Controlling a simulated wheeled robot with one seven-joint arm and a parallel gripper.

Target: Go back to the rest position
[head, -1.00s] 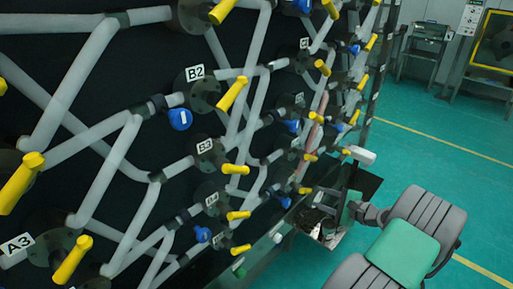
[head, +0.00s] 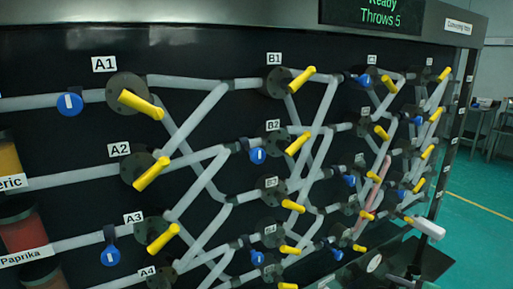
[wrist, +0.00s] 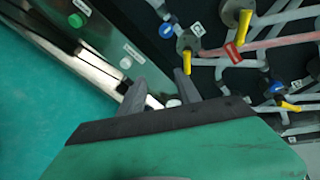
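My gripper (wrist: 161,82) shows in the wrist view with its two dark fingers apart and nothing visibly held between them. A white button or knob shows beyond the fingers, and I cannot tell how far away it is. The fingers point towards the lower part of the black valve panel (head: 60,75), close to its metal edge.
The panel carries grey pipes, yellow levers (head: 142,104) and blue tags (head: 70,104). A display (head: 383,14) reads "Ready Throws 5". In the wrist view, a red tag (wrist: 233,52), a green button (wrist: 76,20) and a white button (wrist: 126,62) are near.

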